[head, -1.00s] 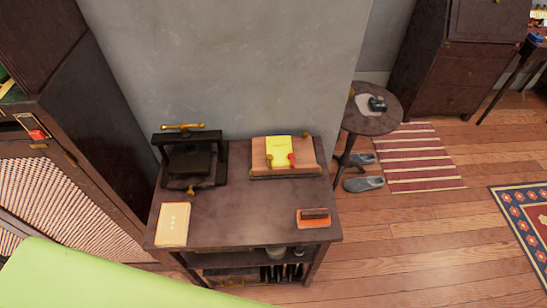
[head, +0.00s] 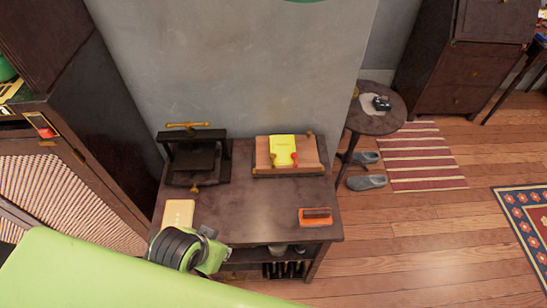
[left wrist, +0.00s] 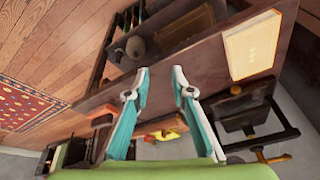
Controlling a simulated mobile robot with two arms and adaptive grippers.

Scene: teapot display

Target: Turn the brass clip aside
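A wooden board (head: 310,150) with a yellow booklet (head: 283,146) on it lies at the back right of the small dark table. At the booklet's front edge are a small brass clip (head: 273,158) on the left and a red one (head: 294,158) on the right. The board shows small and partly hidden behind a finger in the left wrist view. My left gripper (head: 210,238) is over the table's front left, well short of the board. In the left wrist view its two teal fingers (left wrist: 160,80) are apart with nothing between them. My right gripper is out of view.
A black press (head: 195,155) with a brass handle stands at the table's back left. A cream booklet (head: 178,213) lies beside my left gripper. An orange block (head: 314,217) sits at the front right. The table's middle is clear; a wall rises behind.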

